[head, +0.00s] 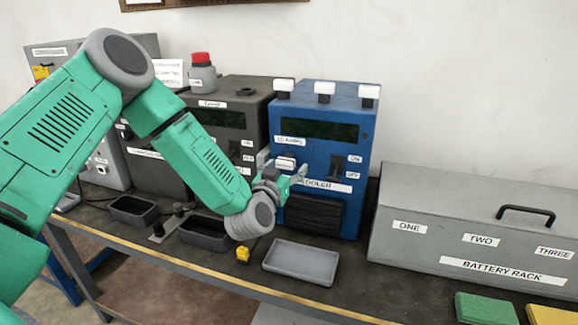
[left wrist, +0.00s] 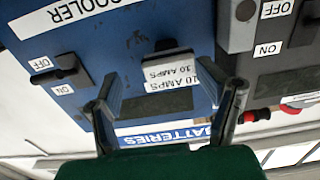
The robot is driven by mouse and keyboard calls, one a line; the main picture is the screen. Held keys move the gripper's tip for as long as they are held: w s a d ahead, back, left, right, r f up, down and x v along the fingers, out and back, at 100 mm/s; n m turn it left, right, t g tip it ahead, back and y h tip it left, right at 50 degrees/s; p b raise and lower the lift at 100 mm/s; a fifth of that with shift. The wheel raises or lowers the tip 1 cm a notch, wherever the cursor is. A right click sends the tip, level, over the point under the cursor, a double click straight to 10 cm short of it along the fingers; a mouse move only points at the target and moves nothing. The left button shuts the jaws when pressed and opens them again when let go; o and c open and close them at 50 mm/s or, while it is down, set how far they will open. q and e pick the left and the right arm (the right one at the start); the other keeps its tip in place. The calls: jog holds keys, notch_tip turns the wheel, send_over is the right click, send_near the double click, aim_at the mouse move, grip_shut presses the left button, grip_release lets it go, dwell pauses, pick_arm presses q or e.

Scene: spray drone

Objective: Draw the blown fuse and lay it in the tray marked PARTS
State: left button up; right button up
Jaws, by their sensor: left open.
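The blue COOLER box (head: 360,130) stands on the bench. A white-topped fuse (head: 286,161) sits in its front under the 10 AMPS label. In the left wrist view this fuse (left wrist: 168,57) has a dark body and a white 10 AMPS face. My left gripper (head: 284,172) is open in front of the box; its fingers (left wrist: 160,82) stand either side of the fuse, apart from it as far as I can tell. Three white-topped pieces (head: 325,89) stand on the box. A light grey tray (head: 302,275) lies before it; no PARTS marking is readable. My right gripper is not in view.
Two dark trays (head: 133,217) (head: 205,241) and a small yellow object (head: 243,254) lie left of the grey tray. A dark box (head: 250,112) with switches adjoins the cooler. A grey battery rack (head: 480,225) stands at right. The bench's front edge is close.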

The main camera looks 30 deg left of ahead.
aim_at(281, 167)
pick_arm(q)
jog(key=shift+w+a+f, duration=0.15)
jog(key=shift+w+a, duration=0.35)
jog(key=shift+a, duration=0.3)
jog(key=shift+w+a+f, duration=0.3)
jog(key=shift+w+a, duration=0.05)
jog(key=shift+a, duration=0.1)
jog(key=shift+s+d+r, duration=0.25)
jog(key=shift+d+r, duration=0.1)
jog(key=shift+d, duration=0.7)
jog(key=shift+a, duration=0.65)
jog(key=shift+s+a+f, duration=0.1)
jog(key=shift+a+f, duration=0.05)
jog(key=shift+a, duration=0.35)
jog(key=shift+d, duration=0.6)
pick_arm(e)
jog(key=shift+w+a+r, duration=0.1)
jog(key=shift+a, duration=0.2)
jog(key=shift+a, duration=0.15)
